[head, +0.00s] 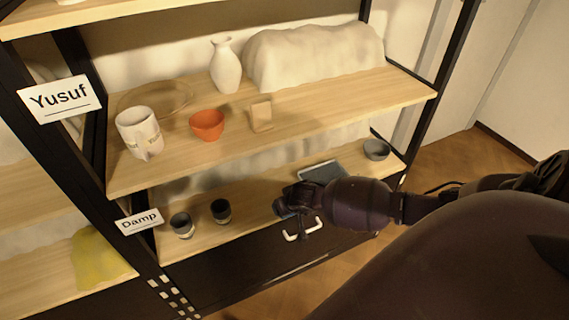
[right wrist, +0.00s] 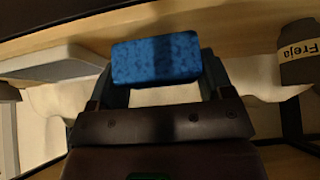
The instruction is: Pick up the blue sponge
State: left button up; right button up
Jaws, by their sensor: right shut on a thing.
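The blue sponge (right wrist: 156,60) shows in the right wrist view as a speckled blue block. It lies between the two fingers of my right gripper (right wrist: 160,72), which is shut on it. In the head view my right gripper (head: 290,202) is at the front of the lower shelf, the one with the "Damp" label. I cannot make out the sponge in that view; my gripper and wrist cover this spot. My left gripper is not in view.
Dark cups (head: 221,211) stand left on the lower shelf (head: 255,205); a grey slab (head: 322,172) and a grey bowl (head: 376,149) are to the right. Above are a white vase (head: 226,66), an orange bowl (head: 207,125) and a mug (head: 140,133). A "Freja" cup (right wrist: 298,50) shows in the wrist view.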

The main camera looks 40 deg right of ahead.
jog(key=s+a+p, duration=0.2)
jog(key=s+a, duration=0.1)
jog(key=s, duration=0.9)
